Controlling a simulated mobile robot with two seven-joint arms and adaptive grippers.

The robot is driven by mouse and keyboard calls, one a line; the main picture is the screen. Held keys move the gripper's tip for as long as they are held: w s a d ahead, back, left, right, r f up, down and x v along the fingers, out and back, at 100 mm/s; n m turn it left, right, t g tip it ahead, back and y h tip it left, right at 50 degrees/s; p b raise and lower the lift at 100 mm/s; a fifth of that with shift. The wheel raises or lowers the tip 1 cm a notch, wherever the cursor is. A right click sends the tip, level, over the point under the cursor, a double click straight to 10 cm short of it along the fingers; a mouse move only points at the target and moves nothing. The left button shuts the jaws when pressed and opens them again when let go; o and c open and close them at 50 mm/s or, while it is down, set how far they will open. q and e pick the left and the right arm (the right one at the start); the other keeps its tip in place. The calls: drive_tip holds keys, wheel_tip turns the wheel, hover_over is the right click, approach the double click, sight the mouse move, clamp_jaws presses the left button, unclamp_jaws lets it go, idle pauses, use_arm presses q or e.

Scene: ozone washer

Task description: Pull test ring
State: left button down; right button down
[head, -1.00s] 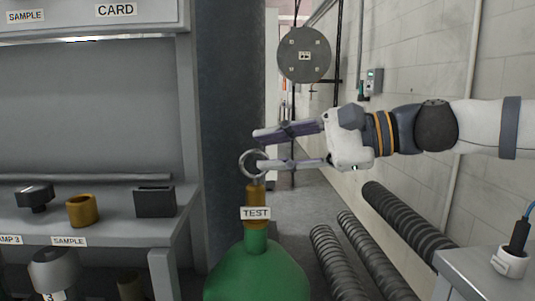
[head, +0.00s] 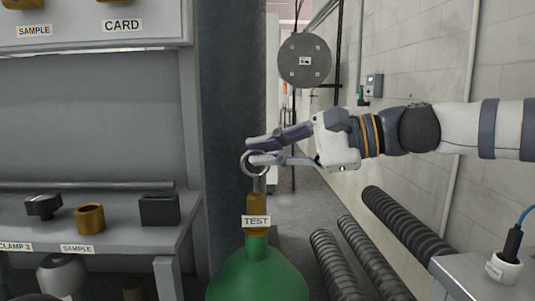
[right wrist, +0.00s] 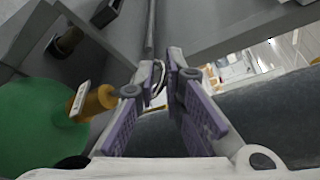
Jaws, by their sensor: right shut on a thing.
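The test ring (head: 245,169) is a grey metal ring on a short stem above a brass fitting (head: 257,205). A white TEST label (head: 256,221) hangs on the fitting, which tops a green bottle (head: 257,275). My right gripper (head: 251,151) reaches in from the right and is shut on the ring, with one finger above and one across it. In the right wrist view, the ring (right wrist: 156,82) shows edge-on between the purple-padded fingers (right wrist: 165,75). My left gripper is not in view.
A grey shelf unit (head: 120,235) on the left holds a brass cup (head: 90,218) and dark blocks. Dark ribbed hoses (head: 410,225) run along the right wall. A grey table (head: 480,275) stands at lower right. The aisle behind the bottle is clear.

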drive_tip(key=shift+w+r, duration=0.15)
drive_tip(key=shift+r, duration=0.1)
drive_tip(key=c, duration=1.8)
unclamp_jaws()
drive_tip(key=shift+d+f, duration=0.1)
drive_tip(key=shift+o, duration=0.2)
drive_tip(key=v, duration=1.2)
